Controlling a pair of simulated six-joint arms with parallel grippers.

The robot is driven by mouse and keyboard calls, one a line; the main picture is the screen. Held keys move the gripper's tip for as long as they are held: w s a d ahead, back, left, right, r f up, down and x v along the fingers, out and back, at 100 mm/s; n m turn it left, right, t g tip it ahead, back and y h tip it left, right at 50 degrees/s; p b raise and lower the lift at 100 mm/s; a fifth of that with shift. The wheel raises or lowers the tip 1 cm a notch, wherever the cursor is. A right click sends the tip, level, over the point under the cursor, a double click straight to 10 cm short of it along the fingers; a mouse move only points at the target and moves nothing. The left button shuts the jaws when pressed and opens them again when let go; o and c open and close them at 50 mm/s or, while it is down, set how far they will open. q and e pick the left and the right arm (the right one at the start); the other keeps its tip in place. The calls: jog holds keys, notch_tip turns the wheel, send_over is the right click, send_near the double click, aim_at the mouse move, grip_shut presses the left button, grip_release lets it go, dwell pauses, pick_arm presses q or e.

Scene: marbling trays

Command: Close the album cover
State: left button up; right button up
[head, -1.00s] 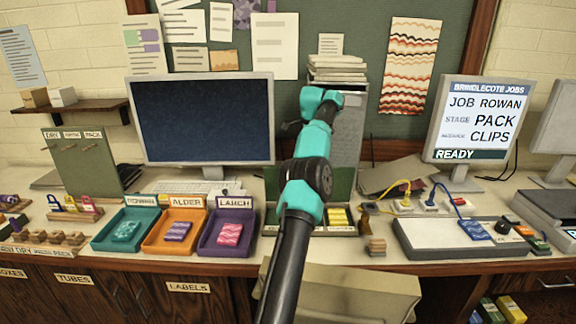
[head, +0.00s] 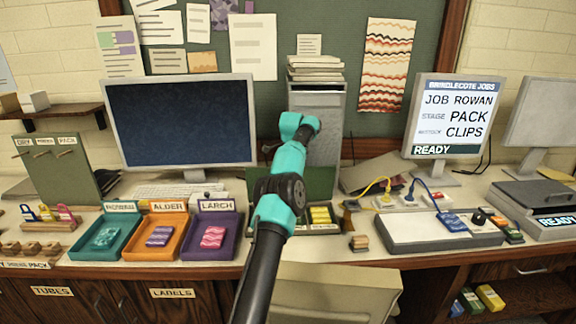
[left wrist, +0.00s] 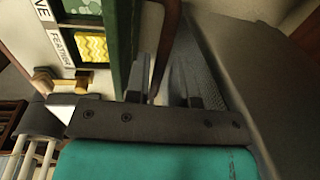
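The album lies open at the back of the bench. Its green cover (head: 322,183) stands raised behind the page tray, partly hidden by my left arm. A yellow patterned swatch (head: 320,214) lies in the tray. The left wrist view shows the cover's edge (left wrist: 121,45), the yellow swatch (left wrist: 91,47) and a "FEATHER" label. My left gripper (left wrist: 178,72) has its fingers apart with nothing seen between them, beside the cover on the side away from the swatch. I cannot tell whether it touches the cover. In the head view the fingertips are hidden by the arm. My right gripper is not in view.
A grey cabinet (head: 322,105) topped with papers stands behind the album. A monitor (head: 180,120) and teal, orange and purple trays (head: 212,252) are to the left. A brown block (head: 358,242) and a grey cabled unit (head: 430,235) are to the right.

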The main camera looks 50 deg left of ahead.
pick_arm(q)
grip_shut()
jog(key=shift+s+d, duration=0.1)
jog(key=shift+d, duration=0.05)
dwell(0.5)
